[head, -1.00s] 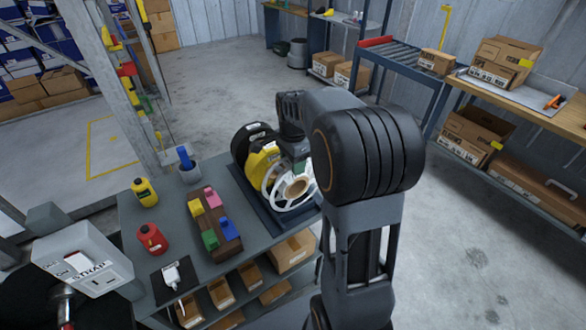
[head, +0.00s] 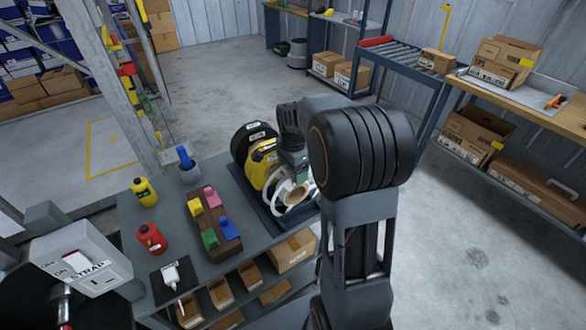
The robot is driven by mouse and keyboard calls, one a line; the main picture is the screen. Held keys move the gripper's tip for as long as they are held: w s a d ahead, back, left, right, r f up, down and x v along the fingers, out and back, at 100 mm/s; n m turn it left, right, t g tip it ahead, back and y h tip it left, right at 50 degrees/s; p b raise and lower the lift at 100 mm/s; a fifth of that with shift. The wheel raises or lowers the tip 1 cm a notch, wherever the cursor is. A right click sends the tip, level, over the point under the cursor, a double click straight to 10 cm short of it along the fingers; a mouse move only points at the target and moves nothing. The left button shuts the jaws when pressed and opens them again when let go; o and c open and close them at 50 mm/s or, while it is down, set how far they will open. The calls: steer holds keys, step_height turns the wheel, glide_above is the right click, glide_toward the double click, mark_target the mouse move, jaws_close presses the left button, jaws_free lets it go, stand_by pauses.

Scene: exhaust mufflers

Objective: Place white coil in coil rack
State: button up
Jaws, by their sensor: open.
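The white coil (head: 270,199) stands on edge at the near right end of the dark coil rack (head: 247,192) on the bench. Its tan hub (head: 284,191) faces me. A yellow coil (head: 257,171) and a black coil (head: 240,150) stand behind it in the same rack. My gripper (head: 296,178) is open at the white coil, covering its upper right part. The fingertips are partly hidden, and I cannot tell whether they touch the coil.
On the grey bench (head: 192,257) stand a brown block with colored clips (head: 212,221), a red bottle (head: 151,238), a yellow bottle (head: 144,190) and a cup with a blue item (head: 188,171). A strap dispenser (head: 84,262) is at the left. Cartons fill the shelf below.

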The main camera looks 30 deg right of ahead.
step_height(320, 180, up, 11)
steer(key=p, duration=0.1)
steer(key=s+a+f+n+t, duration=0.1)
steer(key=s+a+n, duration=0.3)
steer(key=s+n, duration=0.4)
steer(key=s+a+f+n+t, duration=0.2)
steer(key=s+a+n, duration=0.3)
steer(key=s+n, duration=0.3)
steer(key=shift+a+f+n, duration=0.3)
steer(key=shift+f, duration=0.6)
